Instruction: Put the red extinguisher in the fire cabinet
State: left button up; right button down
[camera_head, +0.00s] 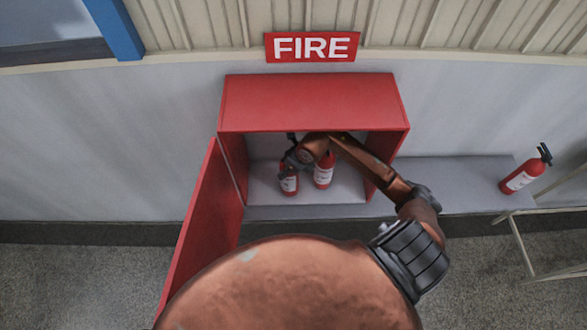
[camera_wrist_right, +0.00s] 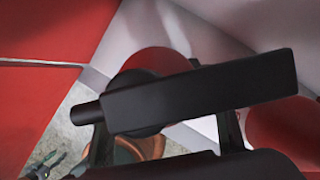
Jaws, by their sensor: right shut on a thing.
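The red fire cabinet (camera_head: 312,103) stands open against the wall, its door swung out to the left. Inside are two red extinguishers side by side: a left one (camera_head: 290,185) and a right one (camera_head: 323,174). My right arm reaches in from the right, and my right gripper (camera_head: 291,160) is shut on the left extinguisher near its top. It looks upright; whether its base touches the cabinet floor cannot be told. In the right wrist view the held extinguisher's black handle (camera_wrist_right: 200,92) fills the middle, with its red body (camera_wrist_right: 155,62) behind. My left gripper is not in view.
Another red extinguisher (camera_head: 522,178) stands on the grey ledge (camera_head: 455,180) at the right, near a pale metal frame (camera_head: 517,240). The open door (camera_head: 205,215) bounds the left side. A FIRE sign (camera_head: 312,47) hangs above the cabinet.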

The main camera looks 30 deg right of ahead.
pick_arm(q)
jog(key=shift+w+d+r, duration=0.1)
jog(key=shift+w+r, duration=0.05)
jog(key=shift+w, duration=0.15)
pick_arm(e)
jog(key=shift+f, duration=0.1)
jog(key=c, duration=0.9)
grip_release()
jog(key=shift+s+f, duration=0.1)
jog(key=shift+f, duration=0.1)
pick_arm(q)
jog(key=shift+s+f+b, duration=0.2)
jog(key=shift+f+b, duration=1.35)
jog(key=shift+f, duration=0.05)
pick_arm(e)
jog(key=shift+s+d+r, duration=0.2)
jog(key=shift+s+d, duration=0.3)
jog(key=shift+s, duration=1.55)
jog(key=shift+s+d+r, duration=0.25)
jog(key=shift+s+d, duration=0.2)
jog(key=shift+s, duration=1.55)
jog(key=shift+s+d+r, duration=0.2)
jog(key=shift+s+d, duration=0.3)
jog(key=shift+s, duration=1.55)
